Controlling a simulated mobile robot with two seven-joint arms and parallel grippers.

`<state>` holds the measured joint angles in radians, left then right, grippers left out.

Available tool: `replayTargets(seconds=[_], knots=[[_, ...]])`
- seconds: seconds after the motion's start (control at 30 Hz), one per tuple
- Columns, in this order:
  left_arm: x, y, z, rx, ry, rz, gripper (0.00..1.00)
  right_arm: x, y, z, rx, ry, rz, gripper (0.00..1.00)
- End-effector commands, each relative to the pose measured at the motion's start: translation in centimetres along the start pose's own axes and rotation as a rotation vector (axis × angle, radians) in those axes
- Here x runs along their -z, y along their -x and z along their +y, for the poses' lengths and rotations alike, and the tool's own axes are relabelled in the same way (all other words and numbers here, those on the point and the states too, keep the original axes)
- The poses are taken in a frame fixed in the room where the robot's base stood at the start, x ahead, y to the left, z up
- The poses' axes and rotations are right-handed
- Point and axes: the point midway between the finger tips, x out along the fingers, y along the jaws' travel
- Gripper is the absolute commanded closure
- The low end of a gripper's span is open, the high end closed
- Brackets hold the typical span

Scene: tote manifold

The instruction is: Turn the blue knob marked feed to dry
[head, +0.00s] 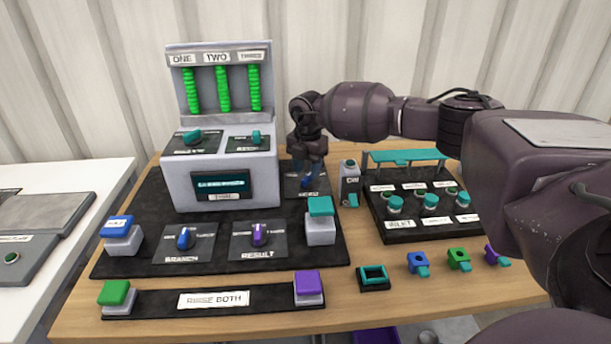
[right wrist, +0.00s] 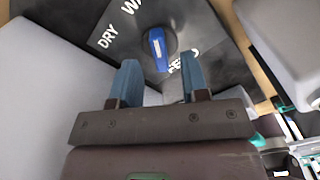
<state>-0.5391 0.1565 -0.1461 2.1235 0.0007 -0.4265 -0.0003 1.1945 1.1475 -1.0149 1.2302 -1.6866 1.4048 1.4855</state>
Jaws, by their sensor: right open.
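The blue feed knob (right wrist: 158,48) sits on a dark plate (right wrist: 190,25) in the right wrist view. DRY is lettered to its left, a partly cut-off word starting with W above, and FEED, partly hidden, below right. The knob's bar with its white line lies nearly upright in that picture, not toward DRY. In the head view the knob (head: 306,183) is small, beside the grey machine. My right gripper (right wrist: 160,78) is open, its two blue fingers apart and short of the knob, nothing between them. In the head view it (head: 308,166) hangs just above the knob. My left gripper is not in view.
The grey machine (head: 220,180) stands close left of the gripper. A grey bottle-like block (head: 349,183) and a black panel with a teal bar (head: 405,157) stand to the right. The branch knob (head: 185,238) and result knob (head: 259,235) are in front.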

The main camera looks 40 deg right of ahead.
Motion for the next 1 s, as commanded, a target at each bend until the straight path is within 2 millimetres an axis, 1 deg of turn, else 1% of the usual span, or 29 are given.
replayTargets(seconds=[0.03,0.2,0.57,0.67,0.83,0.87,1.0], knots=[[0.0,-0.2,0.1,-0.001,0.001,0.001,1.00,0.0,-0.9,0.0,0.004,0.000,0.001,0.58],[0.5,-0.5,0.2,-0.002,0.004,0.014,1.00,0.0,-2.1,0.0,0.002,0.000,0.000,0.58],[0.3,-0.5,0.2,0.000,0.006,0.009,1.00,0.0,-2.3,0.0,0.000,0.000,0.000,0.58],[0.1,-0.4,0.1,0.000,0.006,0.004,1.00,0.0,-2.3,0.0,0.000,0.000,0.000,0.72],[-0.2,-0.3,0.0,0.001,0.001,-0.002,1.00,0.0,-2.3,0.0,0.000,0.000,0.000,0.98],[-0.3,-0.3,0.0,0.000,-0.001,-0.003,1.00,0.0,-2.3,0.0,0.000,0.000,0.000,1.00],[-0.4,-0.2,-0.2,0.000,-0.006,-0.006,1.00,0.0,-2.3,0.0,0.000,0.002,0.000,1.00]])
